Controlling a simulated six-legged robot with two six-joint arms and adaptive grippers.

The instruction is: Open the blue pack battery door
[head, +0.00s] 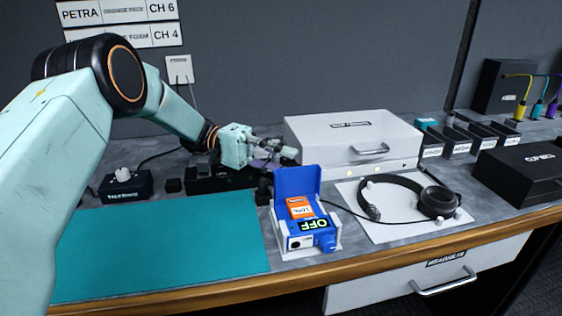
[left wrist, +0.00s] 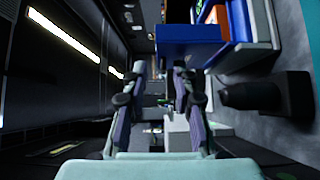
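The blue pack (head: 325,241) sits in a white cradle (head: 283,250) on the bench, and its display reads OFF. Its blue battery door (head: 296,178) stands raised at the back, and an orange battery (head: 300,207) shows in the bay. In the left wrist view the blue door (left wrist: 188,46) is just beyond the fingertips, right of centre. My left gripper (head: 288,150) is behind and above the pack, by the white case. In the left wrist view its fingers (left wrist: 161,75) are apart with nothing between them. My right gripper is not in view.
A white case (head: 345,135) stands behind the pack. A headset (head: 400,195) lies on a white sheet to the right, with its cable running near the pack. A teal mat (head: 165,245) is clear at the left. Small black boxes (head: 125,186) line the back.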

